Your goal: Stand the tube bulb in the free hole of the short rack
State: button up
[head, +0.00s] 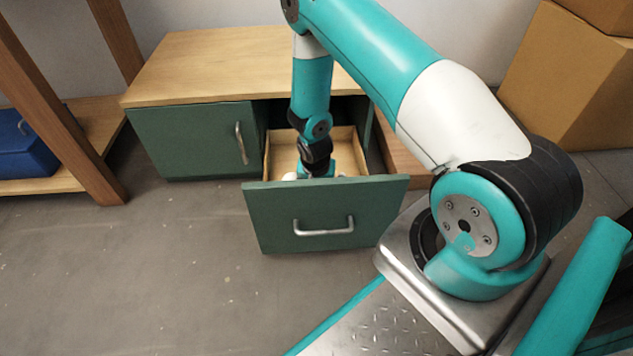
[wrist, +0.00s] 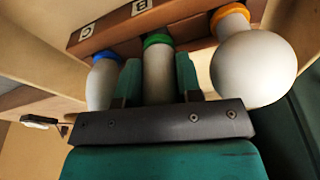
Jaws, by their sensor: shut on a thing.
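In the wrist view, my gripper (wrist: 158,83) is shut on the pale tube bulb (wrist: 158,68), with one teal finger on each side. The tube bulb has a green collar at its far end, close to a reddish-brown wooden block (wrist: 185,24) with white labels. I cannot tell whether that block is the short rack, or whether the collar end sits in it; no free hole shows. In the head view, my gripper (head: 317,170) is down inside the open drawer (head: 281,148), and the tube bulb is hidden.
In the wrist view, a blue-collared bulb (wrist: 102,82) is close on the left and a large orange-collared globe bulb (wrist: 253,68) close on the right. The drawer's green front (head: 325,216) and the cabinet top (head: 225,58) bound the space around my arm.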

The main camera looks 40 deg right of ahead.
jog(key=shift+f, duration=0.15)
jog(key=o, duration=1.1)
jog(key=shift+c, duration=0.2)
